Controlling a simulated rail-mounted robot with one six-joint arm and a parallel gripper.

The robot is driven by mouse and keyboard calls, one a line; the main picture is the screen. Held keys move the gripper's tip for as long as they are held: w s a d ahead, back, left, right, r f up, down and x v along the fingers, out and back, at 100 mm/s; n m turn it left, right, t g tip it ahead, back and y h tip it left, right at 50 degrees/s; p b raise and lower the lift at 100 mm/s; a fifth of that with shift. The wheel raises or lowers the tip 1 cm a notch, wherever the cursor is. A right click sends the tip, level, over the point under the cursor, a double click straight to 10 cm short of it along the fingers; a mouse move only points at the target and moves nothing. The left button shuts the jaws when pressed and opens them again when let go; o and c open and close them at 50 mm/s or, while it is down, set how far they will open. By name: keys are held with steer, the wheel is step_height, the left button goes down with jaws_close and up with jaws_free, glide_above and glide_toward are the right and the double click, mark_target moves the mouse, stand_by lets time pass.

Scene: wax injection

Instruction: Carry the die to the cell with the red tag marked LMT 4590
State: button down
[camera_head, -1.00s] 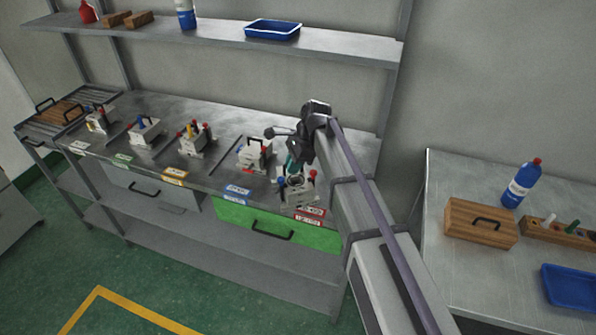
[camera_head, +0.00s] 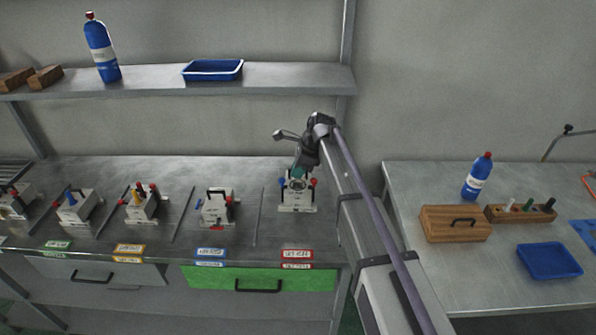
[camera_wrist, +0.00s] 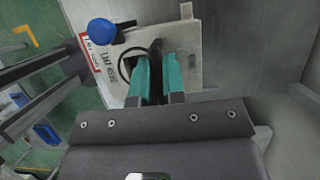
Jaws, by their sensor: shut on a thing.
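My gripper (camera_head: 300,172) is shut on the black handle of a pale grey die (camera_head: 297,193) with blue and red knobs. In the wrist view the teal fingers (camera_wrist: 158,78) close around the handle, and the die (camera_wrist: 193,40) shows lettering like LMT 4590 and a blue knob (camera_wrist: 102,31). The die is upright at the right end of the bench, behind the red tag (camera_head: 296,254) on the front edge. I cannot tell whether its base touches the bench. Part of the red tag (camera_wrist: 97,60) shows beside the die in the wrist view.
Another die (camera_head: 217,206) stands in the cell to the left, behind a blue tag (camera_head: 210,253). Several more dies stand further left, with thin dividers between cells. A shelf (camera_head: 290,80) runs above. A side table (camera_head: 400,190) with a wooden box (camera_head: 455,224) is at right.

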mark_target(298, 184)
steer(key=shift+a, duration=0.1)
step_height(298, 184, down, 6)
steer(key=b, duration=0.5)
steer(key=shift+r+b, duration=0.1)
steer(key=shift+b, duration=0.3)
steer(key=shift+f+b, duration=1.15)
stand_by(1.1)
steer(key=c, duration=1.1)
jaws_free()
steer(key=shift+r, duration=0.15)
steer(key=p+v, duration=0.9)
steer(key=v, duration=0.1)
steer(key=shift+a+r+p, duration=0.1)
steer(key=shift+r+p, duration=0.1)
steer(key=shift+p, duration=0.15)
steer(key=shift+d+r+p, duration=0.25)
steer(key=shift+r+p, duration=0.05)
steer(key=shift+p, duration=0.05)
steer(key=shift+f, duration=0.15)
